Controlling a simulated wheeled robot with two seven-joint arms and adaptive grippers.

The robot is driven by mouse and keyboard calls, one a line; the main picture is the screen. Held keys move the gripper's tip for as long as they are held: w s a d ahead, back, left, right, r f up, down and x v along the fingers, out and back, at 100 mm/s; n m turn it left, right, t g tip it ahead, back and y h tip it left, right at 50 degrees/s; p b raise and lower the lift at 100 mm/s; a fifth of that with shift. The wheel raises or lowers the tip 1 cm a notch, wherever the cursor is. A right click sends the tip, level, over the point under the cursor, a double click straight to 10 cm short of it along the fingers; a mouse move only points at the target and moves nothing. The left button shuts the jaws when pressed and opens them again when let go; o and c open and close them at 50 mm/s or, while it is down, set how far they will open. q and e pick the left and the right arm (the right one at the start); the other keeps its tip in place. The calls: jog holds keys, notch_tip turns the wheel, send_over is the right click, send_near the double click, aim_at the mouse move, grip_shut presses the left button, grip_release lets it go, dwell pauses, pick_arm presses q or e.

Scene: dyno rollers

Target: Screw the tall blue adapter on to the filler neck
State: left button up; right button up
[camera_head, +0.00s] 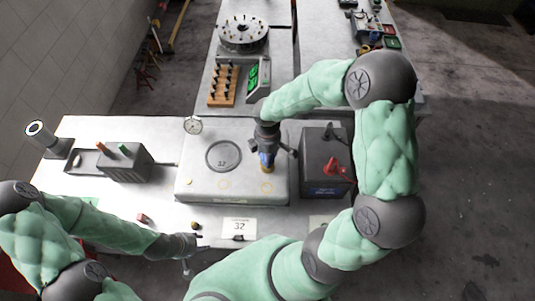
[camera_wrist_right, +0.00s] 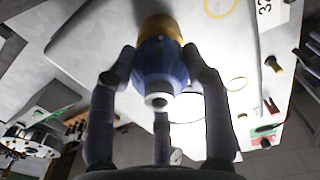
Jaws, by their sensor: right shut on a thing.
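The blue adapter (camera_head: 264,157) is in my right gripper (camera_head: 265,148), over the right part of the white box top (camera_head: 200,168). In the right wrist view the adapter (camera_wrist_right: 158,65) sits between the fingers of my right gripper (camera_wrist_right: 160,85), shut on it. A brass-coloured part (camera_wrist_right: 160,27) lies in line with its far end and also shows in the head view (camera_head: 267,169). I cannot tell whether this is the filler neck or part of the adapter. My left gripper (camera_head: 191,251) is open and empty at the table's front edge.
A dark box with a red clamp (camera_head: 329,167) stands close right of the white box. A grey block with pegs (camera_head: 122,160) stands left. A card marked 32 (camera_head: 239,228) and small pieces lie in front.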

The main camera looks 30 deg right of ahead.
pick_arm(q)
jog(key=shift+f+b, duration=0.45)
jog(key=shift+f, duration=0.05)
pick_arm(e)
jog(key=shift+f, duration=0.6)
